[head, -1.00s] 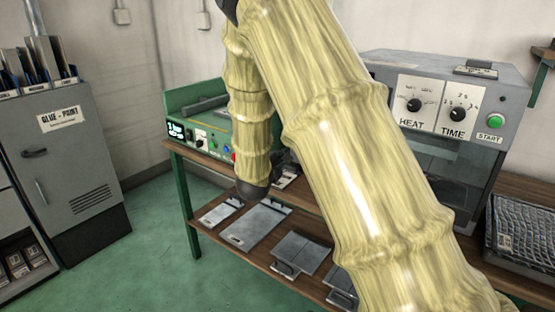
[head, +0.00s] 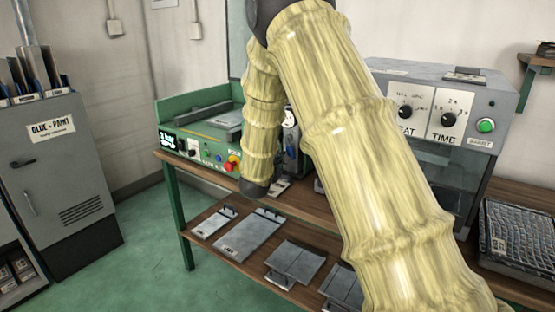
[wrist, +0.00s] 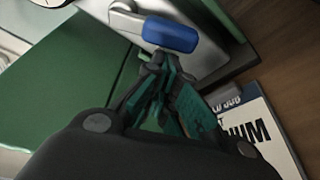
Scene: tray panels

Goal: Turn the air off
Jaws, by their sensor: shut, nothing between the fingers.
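In the wrist view a blue block-shaped handle (wrist: 170,33) sits on a pale metal part, just beyond my fingertips. My gripper (wrist: 157,66) is shut and empty; its fingertips are close to the handle, and I cannot tell whether they touch. In the head view a small unit with a round white gauge (head: 289,118) and a blue part (head: 291,152) stands just right of my forearm, beside the green machine (head: 190,106). The forearm partly covers both. The fingers cannot be made out in the head view.
The green machine's panel has a lit display (head: 169,141), knobs and a red-yellow button (head: 232,163). A grey heater box (head: 440,75) stands right on the wooden bench. Metal plates (head: 248,234) lie on the lower shelf. A printed card (wrist: 262,135) lies near my gripper.

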